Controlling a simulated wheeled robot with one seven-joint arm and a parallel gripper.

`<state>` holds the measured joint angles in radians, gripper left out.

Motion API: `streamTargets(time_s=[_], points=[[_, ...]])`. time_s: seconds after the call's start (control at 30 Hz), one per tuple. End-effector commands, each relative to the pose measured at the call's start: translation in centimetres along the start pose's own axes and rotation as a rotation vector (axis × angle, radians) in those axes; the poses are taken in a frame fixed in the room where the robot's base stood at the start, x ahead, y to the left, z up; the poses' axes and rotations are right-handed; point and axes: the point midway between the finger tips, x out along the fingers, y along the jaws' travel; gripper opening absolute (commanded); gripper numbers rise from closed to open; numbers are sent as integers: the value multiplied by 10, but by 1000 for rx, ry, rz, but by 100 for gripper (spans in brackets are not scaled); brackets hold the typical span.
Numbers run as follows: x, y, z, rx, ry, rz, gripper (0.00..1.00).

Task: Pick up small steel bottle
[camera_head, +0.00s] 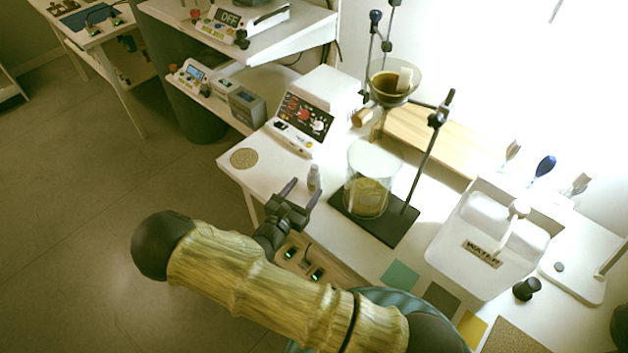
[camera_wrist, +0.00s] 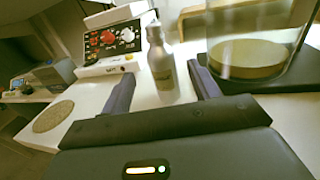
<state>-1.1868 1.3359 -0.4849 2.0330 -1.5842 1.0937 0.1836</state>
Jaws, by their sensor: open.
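The small steel bottle (camera_head: 314,178) stands upright on the white table, just left of the glass beaker on its dark stand. In the wrist view the bottle (camera_wrist: 160,62) is a grey, narrow-necked bottle seen ahead, between the lines of the two fingers. My gripper (camera_head: 303,193) is open and empty, with its fingers pointing at the bottle from the near side. In the wrist view my gripper (camera_wrist: 163,88) has its fingers spread wide, one to each side of the bottle's lower part. I cannot tell whether either finger touches it.
The glass beaker (camera_head: 367,165) stands close on the bottle's right, on a dark stand base (camera_head: 400,226) with a rod. A control box with knobs (camera_head: 304,120) sits behind. A round cork mat (camera_head: 244,158) lies left. The table's front edge is near my gripper.

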Motion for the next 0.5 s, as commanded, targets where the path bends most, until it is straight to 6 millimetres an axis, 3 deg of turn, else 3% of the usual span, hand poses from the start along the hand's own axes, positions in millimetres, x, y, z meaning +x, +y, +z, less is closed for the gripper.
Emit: streamTargets(time_s=[0.1, 0.2, 0.5], points=[[19, -1, 1, 1, -2, -3, 61], [25, 0, 0, 0, -1, 0, 61], [26, 0, 0, 0, -1, 0, 61]])
